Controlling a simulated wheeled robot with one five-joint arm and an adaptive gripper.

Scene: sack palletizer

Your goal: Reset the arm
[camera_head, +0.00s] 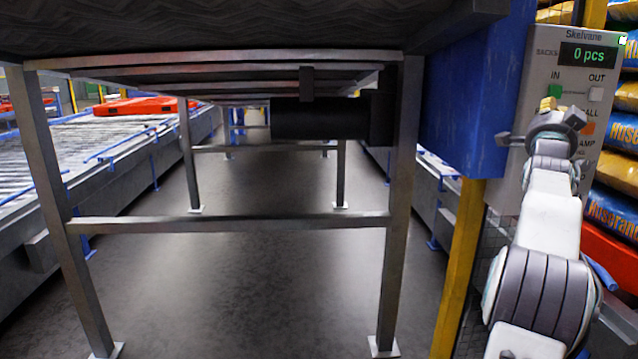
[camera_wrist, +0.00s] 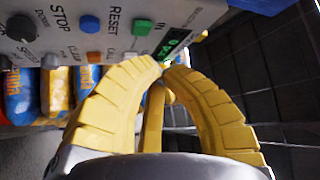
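My gripper (camera_wrist: 163,67) has yellow ribbed fingers whose tips come together in the wrist view, with nothing seen between them. In the head view my gripper (camera_head: 548,104) is at the right, in front of the grey control panel (camera_head: 541,68), and my arm covers its lower part. The panel also shows in the wrist view (camera_wrist: 190,12), turned on its side. Its display (camera_head: 588,55) reads "0 pcs". A green button (camera_head: 555,91) sits by IN and a pale button (camera_head: 595,94) by OUT. In the wrist view a blue button (camera_wrist: 90,24) sits by RESET. Contact with the panel cannot be told.
A metal-legged frame (camera_head: 230,223) stands ahead, with open floor beneath. A roller conveyor (camera_head: 60,155) with red pallets (camera_head: 135,106) runs at the left. A blue box (camera_head: 470,110) and yellow post (camera_head: 460,265) stand beside the panel. Stacked sacks (camera_head: 612,132) are at the far right.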

